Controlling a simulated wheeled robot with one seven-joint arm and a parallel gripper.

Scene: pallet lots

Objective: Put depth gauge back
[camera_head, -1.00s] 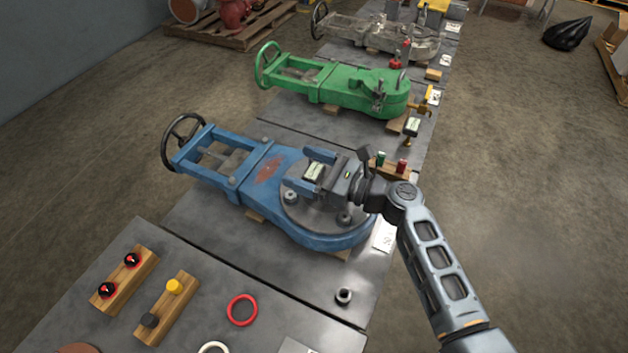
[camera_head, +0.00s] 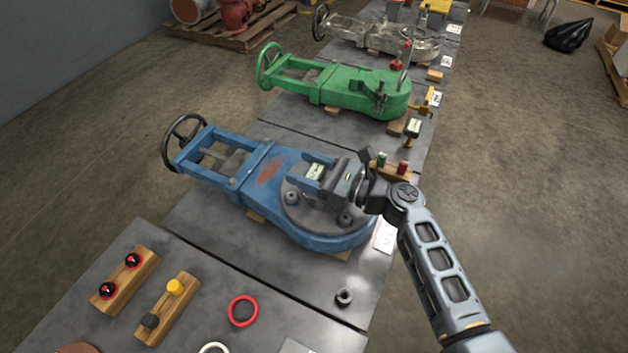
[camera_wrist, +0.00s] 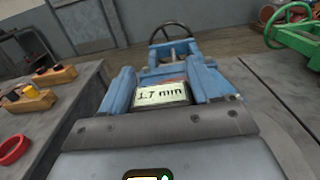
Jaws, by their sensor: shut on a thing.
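The depth gauge (camera_head: 315,171) has a pale display and sits between the blue fingers of my gripper (camera_head: 306,171). In the wrist view its display (camera_wrist: 162,94) reads 1.7 mm, with a finger on each side. My gripper is shut on it, above the round grey flange of the blue valve (camera_head: 260,180). The gauge's lower end is hidden, so I cannot tell whether it touches the flange. A similar gauge with a brass-coloured stem (camera_head: 412,130) stands beside the green valve (camera_head: 345,88).
A wooden block with green and red pieces (camera_head: 390,168) stands just behind my wrist. In front are two wooden blocks, one with dials (camera_head: 124,280) and one with yellow and black knobs (camera_head: 166,308), a red ring (camera_head: 242,311) and a nut (camera_head: 344,297). Bare tabletop lies between them.

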